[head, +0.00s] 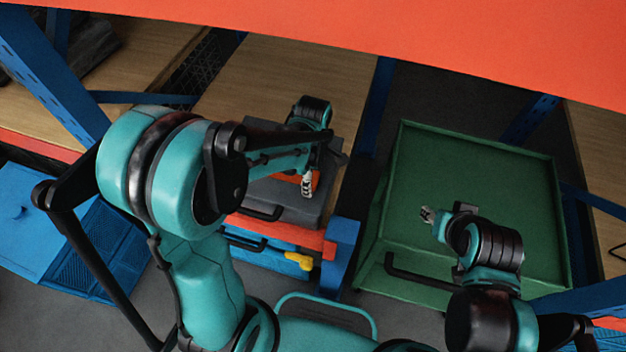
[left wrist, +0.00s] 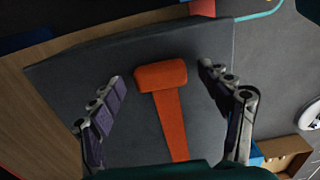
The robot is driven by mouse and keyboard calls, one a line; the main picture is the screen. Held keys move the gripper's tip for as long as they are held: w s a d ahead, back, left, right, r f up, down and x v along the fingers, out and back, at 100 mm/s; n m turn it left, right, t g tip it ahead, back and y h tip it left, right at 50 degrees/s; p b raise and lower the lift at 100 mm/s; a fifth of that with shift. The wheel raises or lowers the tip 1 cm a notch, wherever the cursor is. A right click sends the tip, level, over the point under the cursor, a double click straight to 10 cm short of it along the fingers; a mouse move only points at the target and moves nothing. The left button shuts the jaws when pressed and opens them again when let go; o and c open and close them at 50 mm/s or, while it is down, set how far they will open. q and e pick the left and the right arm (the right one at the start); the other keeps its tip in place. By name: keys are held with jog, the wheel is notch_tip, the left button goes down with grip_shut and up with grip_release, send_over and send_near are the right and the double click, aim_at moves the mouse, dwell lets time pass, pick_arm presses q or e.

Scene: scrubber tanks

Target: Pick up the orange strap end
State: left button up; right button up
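The orange strap end (left wrist: 162,75) is a thick block on a flat orange strap (left wrist: 173,125), lying on a dark grey case (left wrist: 75,78). In the left wrist view my left gripper (left wrist: 163,79) is open. One finger is on each side of the strap end, with clear gaps and no contact visible. In the head view my left gripper (head: 308,186) is over the grey case (head: 262,203), partly covering the orange strap (head: 284,177). My right gripper (head: 427,214) is over the green bin, apart from the strap; its fingers are too small to judge.
The green bin (head: 405,160) stands at the right with a dark bar at its front. A wooden shelf (head: 290,75) lies behind the case. Blue rack posts (head: 380,90) and an orange beam (head: 420,40) border the space. A blue container (head: 35,215) is at the left.

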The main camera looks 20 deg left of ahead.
aim_at(315, 179)
pick_arm(q)
jog(key=c, duration=0.9)
jog(key=shift+c, duration=0.2)
jog(key=shift+r, duration=0.15)
jog(key=shift+r, duration=0.3)
jog(key=r, duration=0.1)
jog(key=r+p, duration=0.1)
jog(key=r, duration=0.2)
jog(key=shift+s+d+p, duration=0.1)
jog(key=shift+d+p, duration=0.2)
jog(key=shift+p, duration=0.1)
jog(key=s+d+r, duration=0.1)
jog(key=d+r, duration=0.1)
jog(key=d, duration=0.1)
jog(key=s+d+r+p, duration=0.1)
jog(key=d+r, duration=0.1)
jog(key=d, duration=0.1)
jog(key=s+d+r+p, duration=0.1)
jog(key=d+r, duration=0.1)
jog(key=d, duration=0.2)
jog(key=shift+s, duration=0.1)
jog(key=shift+d+r, duration=0.1)
jog(key=shift+d, duration=0.15)
jog(key=shift+c, duration=0.5)
